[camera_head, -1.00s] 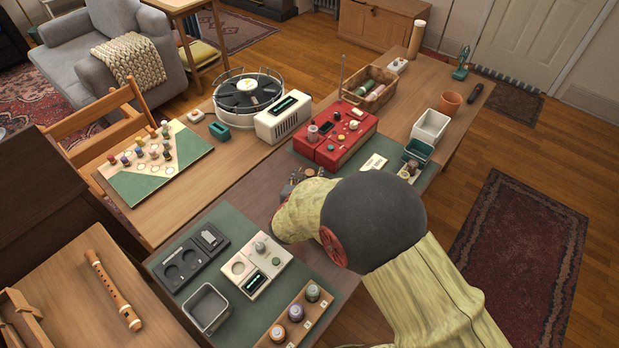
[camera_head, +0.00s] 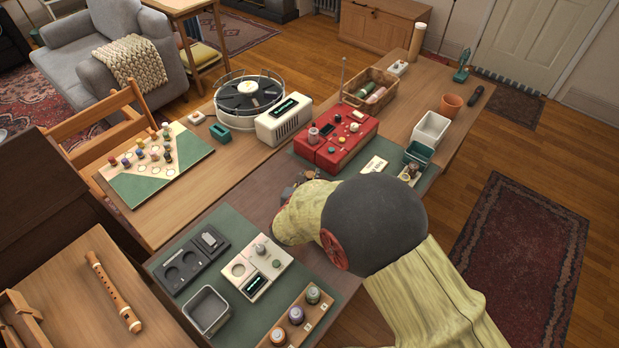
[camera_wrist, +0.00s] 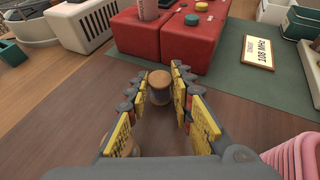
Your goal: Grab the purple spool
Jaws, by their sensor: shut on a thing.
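In the wrist view my gripper (camera_wrist: 158,82) is shut on a small spool (camera_wrist: 159,92) with a tan top. Its wound side is mostly hidden by the fingers; it looks dark bluish to purple, but I cannot tell its colour surely. A second tan-topped spool (camera_wrist: 124,146) stands at the lower left, outside the fingers and partly hidden. In the head view my gripper (camera_head: 300,181) shows small beside the red box, and the held spool is hidden.
The red box (camera_head: 337,142) stands just beyond my gripper. A wooden rack (camera_head: 307,325) with several spools is at the front. A cream device (camera_head: 255,269) and a grey bin (camera_head: 207,310) stand on the green mat.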

